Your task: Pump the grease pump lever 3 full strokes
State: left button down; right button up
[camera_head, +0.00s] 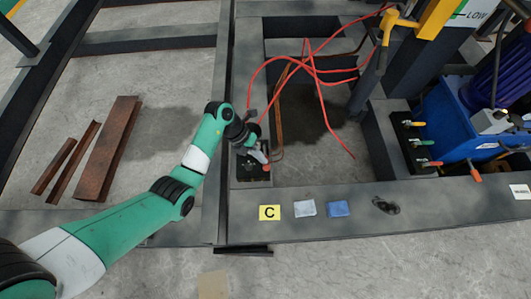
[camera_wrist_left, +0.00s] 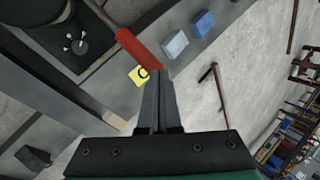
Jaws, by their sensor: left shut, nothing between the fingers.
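My left gripper (camera_head: 261,156) is over a small black block (camera_head: 250,173) on the dark steel frame. In the left wrist view its two fingers (camera_wrist_left: 158,78) are together with nothing between them. A lever with a red grip (camera_wrist_left: 138,47) and a thin grey rod shows just beyond the fingertips, slanting up left past the black block. I cannot tell whether the fingers touch the grip. In the head view my gripper hides most of the lever. My right gripper is in neither view.
A yellow C label (camera_head: 269,212), a grey block (camera_head: 306,208) and a blue block (camera_head: 338,208) lie on the front beam. Red hoses (camera_head: 310,65) loop over the opening behind. A blue tank unit (camera_head: 460,125) stands at right. Rusty steel pieces (camera_head: 106,150) lie left.

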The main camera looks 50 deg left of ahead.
pick_arm(q)
jog(key=shift+s+d+f+p, duration=0.25)
jog(key=shift+d+f+p, duration=0.05)
jog(key=shift+p, duration=0.1)
jog(key=shift+s+d+f, duration=0.1)
jog(key=shift+f, duration=0.15)
jog(key=shift+s+d+f+p, duration=0.2)
jog(key=shift+f+p, duration=0.05)
jog(key=shift+p, duration=0.1)
jog(key=shift+s+d+f, duration=0.1)
jog(key=shift+d+f, duration=0.05)
jog(key=shift+f, duration=0.1)
